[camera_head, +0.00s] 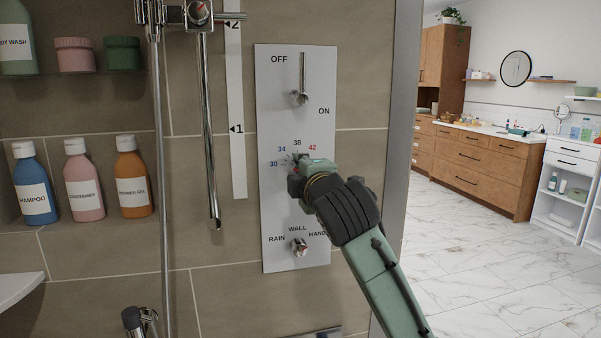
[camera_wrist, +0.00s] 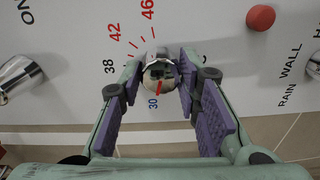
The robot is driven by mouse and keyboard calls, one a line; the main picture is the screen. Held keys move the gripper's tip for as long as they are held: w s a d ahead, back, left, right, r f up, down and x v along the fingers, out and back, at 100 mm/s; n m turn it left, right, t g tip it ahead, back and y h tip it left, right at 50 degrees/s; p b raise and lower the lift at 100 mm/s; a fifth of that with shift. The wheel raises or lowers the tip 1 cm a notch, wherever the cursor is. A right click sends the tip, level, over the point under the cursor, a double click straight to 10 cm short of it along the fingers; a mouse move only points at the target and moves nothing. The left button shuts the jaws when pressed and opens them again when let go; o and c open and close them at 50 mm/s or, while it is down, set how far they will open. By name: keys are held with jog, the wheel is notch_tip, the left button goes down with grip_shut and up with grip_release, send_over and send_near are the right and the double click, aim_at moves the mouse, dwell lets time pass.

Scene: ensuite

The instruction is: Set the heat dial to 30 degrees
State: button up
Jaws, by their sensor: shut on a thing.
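The heat dial (camera_wrist: 158,72) is a small round metal knob on the pale shower panel (camera_head: 281,70). In the wrist view it sits between the two purple-padded fingers of my gripper (camera_wrist: 161,70), which are shut on it. A red mark on the dial points down towards the blue 30 label (camera_wrist: 153,104). The 38, 42 and 46 labels show around it; the 34 is hidden there by a finger. In the head view my gripper (camera_head: 298,172) covers most of the dial, just right of the 30 and 34 labels.
An OFF/ON lever (camera_head: 301,98) is above the dial and a RAIN/WALL/HAND selector (camera_head: 299,247) below it. A red button (camera_wrist: 260,17) is near the dial. A chrome shower pipe (camera_head: 208,130) and shelf bottles (camera_head: 84,185) are at left. Open floor lies at right.

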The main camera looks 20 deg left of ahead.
jog(key=shift+n, duration=0.3)
jog(key=o, duration=1.1)
jog(key=shift+o, duration=0.2)
jog(key=v, duration=1.2)
jog(key=shift+a, duration=0.1)
